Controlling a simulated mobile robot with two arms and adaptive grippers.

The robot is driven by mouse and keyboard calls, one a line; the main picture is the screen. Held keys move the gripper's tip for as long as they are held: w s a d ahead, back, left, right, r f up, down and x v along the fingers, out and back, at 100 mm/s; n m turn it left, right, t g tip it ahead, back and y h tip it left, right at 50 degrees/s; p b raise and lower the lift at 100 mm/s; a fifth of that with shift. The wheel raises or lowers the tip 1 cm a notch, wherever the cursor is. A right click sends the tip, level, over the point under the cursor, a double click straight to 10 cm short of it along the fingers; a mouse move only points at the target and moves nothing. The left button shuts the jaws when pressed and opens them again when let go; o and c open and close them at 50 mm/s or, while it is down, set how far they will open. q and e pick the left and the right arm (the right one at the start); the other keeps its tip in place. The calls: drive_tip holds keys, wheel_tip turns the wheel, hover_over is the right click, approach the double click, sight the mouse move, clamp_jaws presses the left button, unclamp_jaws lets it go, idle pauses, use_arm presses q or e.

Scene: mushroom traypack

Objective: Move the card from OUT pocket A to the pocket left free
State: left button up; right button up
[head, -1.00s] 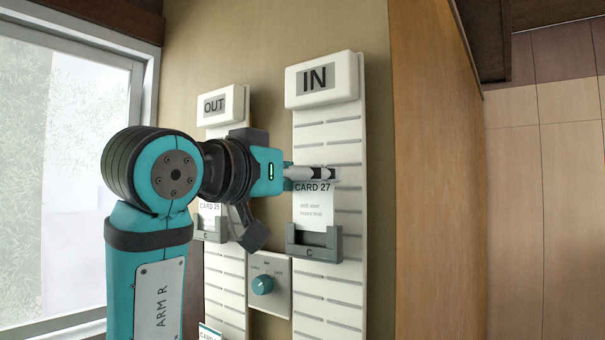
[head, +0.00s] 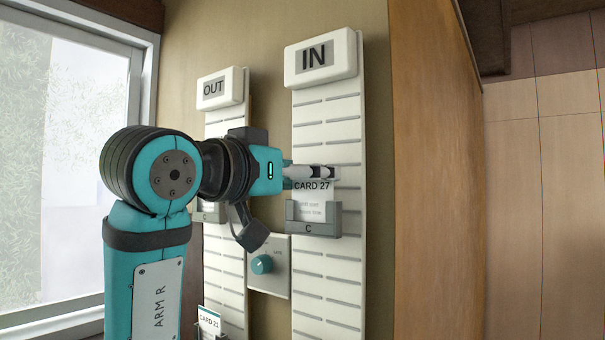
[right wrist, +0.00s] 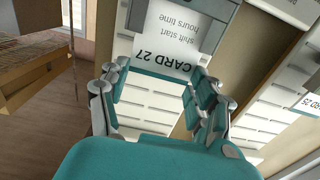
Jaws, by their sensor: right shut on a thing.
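Card 27 (head: 312,195) is a white card held by its top edge in my right gripper (head: 325,173), which is shut on it. Its lower part is inside grey pocket C (head: 314,229) of the IN rack (head: 328,110), hidden by the pocket front. In the right wrist view the card (right wrist: 168,33) hangs upside down between the fingers (right wrist: 162,75), with its lower end at the grey pocket (right wrist: 212,22). My left gripper is not in view.
The OUT rack (head: 213,128) stands to the left, partly behind my right arm. Card 21 (head: 209,319) shows low on it, and Card 25 (right wrist: 312,104) shows in the wrist view. A dial box (head: 277,274) sits between the racks. A wooden wall (head: 430,180) flanks the right.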

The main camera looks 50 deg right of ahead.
drive_tip(key=shift+f+b, duration=0.2)
drive_tip(key=shift+b, duration=0.1)
idle(0.4)
drive_tip(key=o, duration=0.8)
drive_tip(key=shift+a, duration=0.1)
drive_tip(key=a, duration=0.8)
drive_tip(key=s+a, duration=0.1)
drive_tip(key=a, duration=0.2)
drive_tip(key=shift+a, duration=0.4)
drive_tip(key=shift+f, duration=0.1)
